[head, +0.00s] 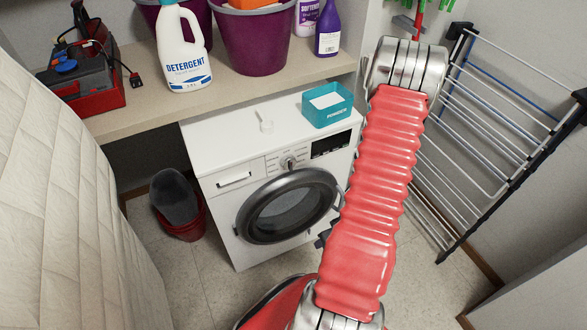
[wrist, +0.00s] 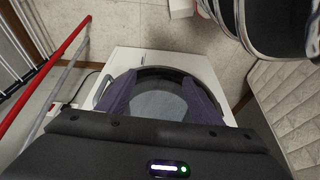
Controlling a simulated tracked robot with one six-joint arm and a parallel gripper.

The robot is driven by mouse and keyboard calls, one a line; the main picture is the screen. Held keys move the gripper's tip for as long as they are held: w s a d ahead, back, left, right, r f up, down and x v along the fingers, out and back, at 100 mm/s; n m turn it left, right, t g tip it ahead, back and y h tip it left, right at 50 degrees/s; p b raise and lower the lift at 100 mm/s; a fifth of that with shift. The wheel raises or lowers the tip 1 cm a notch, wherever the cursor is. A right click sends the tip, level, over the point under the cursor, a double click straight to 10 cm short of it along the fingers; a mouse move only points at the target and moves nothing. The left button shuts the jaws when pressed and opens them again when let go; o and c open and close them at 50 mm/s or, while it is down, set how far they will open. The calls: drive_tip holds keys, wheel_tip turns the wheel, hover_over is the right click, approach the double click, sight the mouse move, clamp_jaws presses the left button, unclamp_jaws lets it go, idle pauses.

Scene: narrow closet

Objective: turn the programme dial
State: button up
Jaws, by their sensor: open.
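The programme dial (head: 288,162) is a small silver knob on the front panel of the white washing machine (head: 222,196), left of the dark display (head: 330,145). Below it is the round dark-rimmed door (head: 290,205), which looks closed. In the wrist view my gripper (wrist: 160,78) is open, its two purple-grey fingers spread with nothing between them. The round door (wrist: 160,103) shows behind and between the fingers. The dial cannot be made out in the wrist view. In the head view my red arm hides most of my gripper, and the gap to the dial is unclear.
A teal powder box (head: 327,104) and a white scoop (head: 265,122) sit on the machine. A shelf (head: 115,122) above holds detergent (head: 183,50) and purple tubs. A drying rack (head: 500,110) stands right, a red bucket (head: 186,225) left. Some floor is clear in front.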

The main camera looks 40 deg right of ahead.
wheel_tip(320, 180, down, 2)
drive_tip(key=w+a+t, duration=0.2)
drive_tip(key=t, duration=0.1)
drive_tip(key=t+h, duration=0.4)
drive_tip(key=t, duration=0.7)
approach(292, 167)
drive_tip(key=v, duration=0.5)
drive_tip(key=shift+a+r+n, duration=0.15)
drive_tip(key=shift+r+n, duration=0.15)
drive_tip(key=shift+w, duration=0.15)
drive_tip(key=shift+x, duration=6.85)
drive_tip(key=shift+f, duration=0.25)
drive_tip(key=shift+c, duration=0.2)
